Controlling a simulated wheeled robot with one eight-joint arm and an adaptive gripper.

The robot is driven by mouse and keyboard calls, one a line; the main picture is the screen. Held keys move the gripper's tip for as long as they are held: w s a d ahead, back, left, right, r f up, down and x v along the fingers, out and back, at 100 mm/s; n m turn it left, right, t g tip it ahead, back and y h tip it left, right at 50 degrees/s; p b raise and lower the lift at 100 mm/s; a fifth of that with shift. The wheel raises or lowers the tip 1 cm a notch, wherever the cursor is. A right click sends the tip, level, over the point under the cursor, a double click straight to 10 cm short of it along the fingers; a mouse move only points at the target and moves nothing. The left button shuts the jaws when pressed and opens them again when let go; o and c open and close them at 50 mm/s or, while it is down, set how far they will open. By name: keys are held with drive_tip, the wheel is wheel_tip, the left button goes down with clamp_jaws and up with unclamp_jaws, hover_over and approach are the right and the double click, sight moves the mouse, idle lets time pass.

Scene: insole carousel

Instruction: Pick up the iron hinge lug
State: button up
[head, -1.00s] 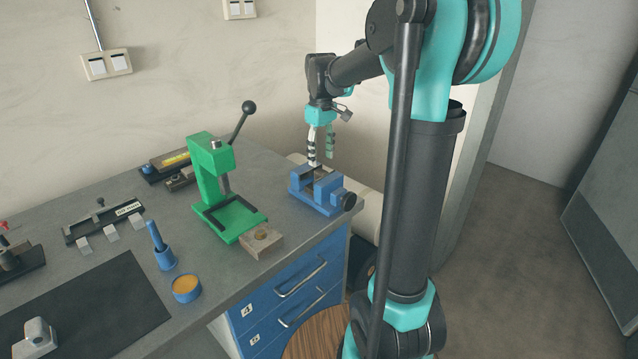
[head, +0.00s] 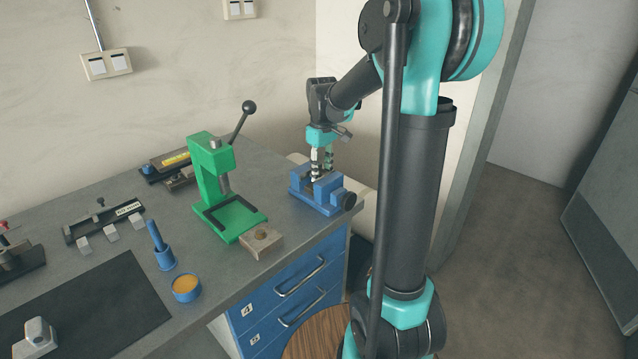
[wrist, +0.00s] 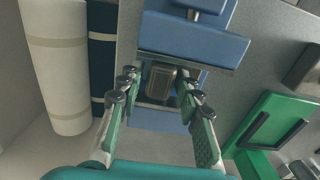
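A dark grey-brown metal block, which looks like the iron hinge lug (wrist: 160,82), sits between the jaws of the blue vise (wrist: 193,38) in the wrist view. In the head view, the vise (head: 325,194) stands at the bench's right end, and the lug cannot be made out behind the fingers. My gripper (head: 322,174) points down into the vise's jaw gap. In the wrist view, my gripper (wrist: 157,90) is open, with one finger on each side of the lug. A gap shows left of the lug; the right finger is close, and contact cannot be told.
A green press (head: 212,185) stands left of the vise, with a small drilled block (head: 262,241) in front. A white roll (wrist: 58,65) is beside the bench.

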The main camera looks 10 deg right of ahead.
clamp_jaws()
drive_tip(key=shift+r, duration=0.15)
